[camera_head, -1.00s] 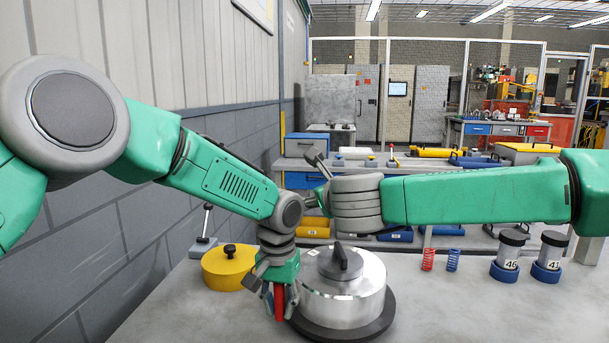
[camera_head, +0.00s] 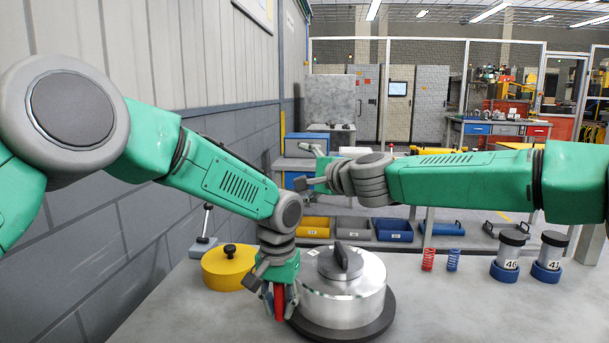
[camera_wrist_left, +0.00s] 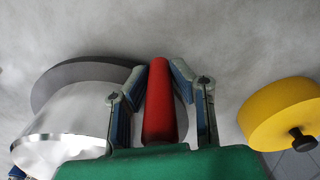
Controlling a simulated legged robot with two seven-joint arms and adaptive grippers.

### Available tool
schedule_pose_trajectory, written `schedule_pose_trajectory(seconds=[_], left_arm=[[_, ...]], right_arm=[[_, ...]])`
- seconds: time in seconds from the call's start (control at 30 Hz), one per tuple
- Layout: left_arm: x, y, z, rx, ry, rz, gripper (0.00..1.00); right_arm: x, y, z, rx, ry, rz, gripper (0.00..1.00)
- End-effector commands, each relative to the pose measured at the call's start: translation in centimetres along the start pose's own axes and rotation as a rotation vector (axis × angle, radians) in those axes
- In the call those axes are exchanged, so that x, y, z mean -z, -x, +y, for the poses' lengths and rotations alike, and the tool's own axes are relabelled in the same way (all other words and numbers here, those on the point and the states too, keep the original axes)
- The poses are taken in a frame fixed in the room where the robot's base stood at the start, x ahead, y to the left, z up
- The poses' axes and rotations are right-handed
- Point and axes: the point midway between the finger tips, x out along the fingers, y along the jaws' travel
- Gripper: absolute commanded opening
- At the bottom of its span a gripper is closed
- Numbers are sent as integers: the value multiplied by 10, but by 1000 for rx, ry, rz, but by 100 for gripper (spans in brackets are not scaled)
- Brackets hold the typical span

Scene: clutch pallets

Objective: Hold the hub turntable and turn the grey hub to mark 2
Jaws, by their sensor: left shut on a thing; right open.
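The metallic grey hub (camera_head: 350,300) is a round drum with a dark grip bar (camera_head: 340,262) on top. It sits on the dark round turntable (camera_head: 385,322); both also show at the left of the left wrist view, the hub (camera_wrist_left: 65,125) and the turntable (camera_wrist_left: 75,72). A small white mark (camera_head: 312,252) lies on the hub's top edge; its number is unreadable. My left gripper (camera_head: 278,298) is shut on an upright red handle (camera_wrist_left: 157,105) beside the hub. My right gripper (camera_head: 308,165) is open and empty, raised above and behind the hub.
A yellow round piece with a black knob (camera_head: 228,268) stands left of the left gripper. Red (camera_head: 428,259) and blue springs (camera_head: 453,260) and two capped cylinders (camera_head: 508,250) stand to the right. The front right tabletop (camera_head: 500,315) is clear. A wall is on the left.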

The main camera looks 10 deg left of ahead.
Motion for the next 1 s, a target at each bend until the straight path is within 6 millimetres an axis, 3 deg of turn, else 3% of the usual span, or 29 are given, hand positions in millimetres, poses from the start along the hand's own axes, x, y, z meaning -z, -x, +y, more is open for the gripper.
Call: schedule_pose_trajectory(seconds=[0.13, 0.17, 0.2, 0.23, 0.63, 1.0], left_arm=[[0, -1, 0, 1, 0, -1, 0], [0, -1, 0, 1, 0, -1, 26], [0, -1, 0, 1, 0, -1, 40], [0, -1, 0, 1, 0, -1, 44], [0, 7, 0, 1, 0, 2, 44], [2, 62, 1, -1, 0, 7, 44]], right_arm=[[0, 0, 0, 0, -1, 0, 88], [0, 0, 0, 0, -1, 1, 88], [0, 0, 0, 0, -1, 1, 88], [0, 0, 0, 1, -2, 1, 88], [0, 0, 0, 1, -3, 1, 88], [-3, 0, 3, -4, 1, -3, 88]])
